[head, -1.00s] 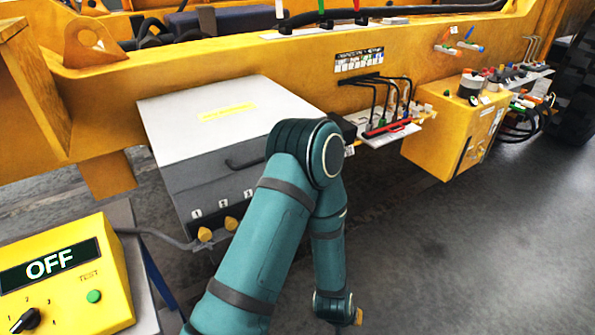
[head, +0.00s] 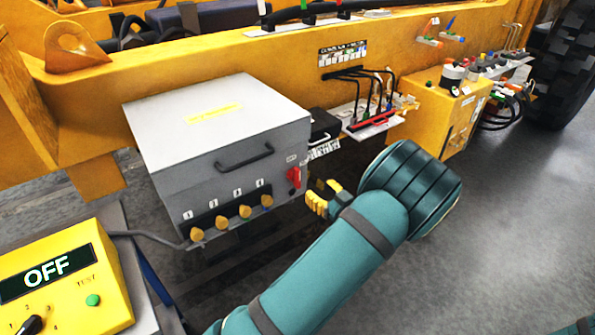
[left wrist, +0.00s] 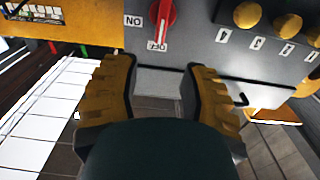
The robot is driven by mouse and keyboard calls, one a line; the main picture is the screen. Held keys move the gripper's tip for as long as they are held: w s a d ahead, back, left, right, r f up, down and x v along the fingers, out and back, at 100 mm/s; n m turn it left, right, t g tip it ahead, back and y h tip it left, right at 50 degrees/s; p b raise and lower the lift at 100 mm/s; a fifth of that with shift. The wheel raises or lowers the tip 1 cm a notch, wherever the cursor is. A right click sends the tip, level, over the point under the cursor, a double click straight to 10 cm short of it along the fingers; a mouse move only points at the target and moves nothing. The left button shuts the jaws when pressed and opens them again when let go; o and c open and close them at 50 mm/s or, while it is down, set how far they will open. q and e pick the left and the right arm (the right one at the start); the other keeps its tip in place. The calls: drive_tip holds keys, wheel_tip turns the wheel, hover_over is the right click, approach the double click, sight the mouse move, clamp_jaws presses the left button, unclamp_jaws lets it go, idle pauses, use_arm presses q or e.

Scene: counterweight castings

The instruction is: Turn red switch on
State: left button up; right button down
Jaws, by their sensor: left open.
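The red switch (head: 294,177) is on the right end of the grey box's (head: 215,140) front panel. In the left wrist view the red switch (left wrist: 162,18) is at the top, its handle upright in line with the OFF label; the ON label is off to one side. Both labels look inverted there. My left gripper (head: 322,197) is just right of and slightly below the switch in the head view. In the left wrist view my left gripper (left wrist: 160,85) has its yellow fingers apart, empty, with the switch beyond the gap. My right gripper is not in view.
Several yellow knobs (head: 222,223) line the panel left of the switch. A black handle (head: 245,158) juts from the box. A bracket with cables (head: 372,124) is behind my left gripper. A yellow OFF display box (head: 66,290) stands at lower left. The floor at right is clear.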

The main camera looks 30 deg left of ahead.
sight(300, 173)
use_arm(q)
drive_tip(key=x, duration=1)
drive_tip(key=shift+w+a, duration=0.15)
drive_tip(key=shift+a, duration=0.15)
drive_tip(key=shift+o, duration=0.2)
drive_tip(key=shift+d, duration=0.1)
clamp_jaws()
